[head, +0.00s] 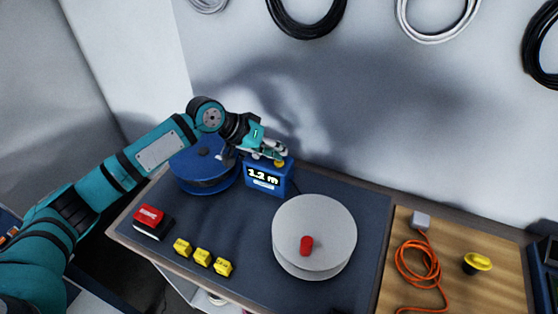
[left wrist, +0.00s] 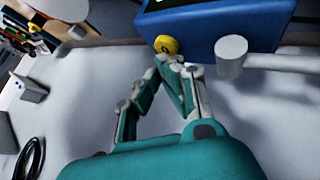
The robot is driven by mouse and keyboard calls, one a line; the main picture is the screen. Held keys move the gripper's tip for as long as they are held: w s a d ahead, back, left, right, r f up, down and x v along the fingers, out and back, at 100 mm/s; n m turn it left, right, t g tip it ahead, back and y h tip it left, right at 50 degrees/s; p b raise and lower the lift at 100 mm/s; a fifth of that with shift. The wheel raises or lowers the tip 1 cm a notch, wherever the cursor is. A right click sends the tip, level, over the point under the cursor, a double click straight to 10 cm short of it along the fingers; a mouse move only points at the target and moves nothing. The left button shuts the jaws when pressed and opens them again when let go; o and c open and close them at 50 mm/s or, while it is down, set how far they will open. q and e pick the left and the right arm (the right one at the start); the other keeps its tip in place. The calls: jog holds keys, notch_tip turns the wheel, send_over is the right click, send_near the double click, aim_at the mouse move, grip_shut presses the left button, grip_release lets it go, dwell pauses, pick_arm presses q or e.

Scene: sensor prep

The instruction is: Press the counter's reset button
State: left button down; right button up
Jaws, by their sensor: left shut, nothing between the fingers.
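In the left wrist view the button (left wrist: 166,44) stands out from the blue counter (left wrist: 228,22). My left gripper (head: 281,155) is shut and empty, with its fingertips right at the button. In the wrist view its tips (left wrist: 170,61) meet beside the button; I cannot tell whether they touch it. My right gripper is not in view.
A blue reel (head: 205,182) stands left of the counter, behind my left arm. A grey turntable disc (head: 318,222) with a red knob (head: 306,245) is in front. A red-and-black box (head: 150,220) and yellow blocks (head: 203,257) lie front left. An orange cable (head: 432,267) lies right.

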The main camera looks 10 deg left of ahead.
pick_arm(q)
jog(key=shift+f, duration=0.3)
dwell(0.5)
jog(key=shift+f, duration=0.2)
dwell(0.4)
jog(key=shift+r, duration=0.15)
jog(key=shift+r+p, duration=0.75)
jog(key=shift+p, duration=0.25)
notch_tip(320, 180, up, 5)
jog(key=p, duration=0.5)
jog(key=shift+r, duration=0.1)
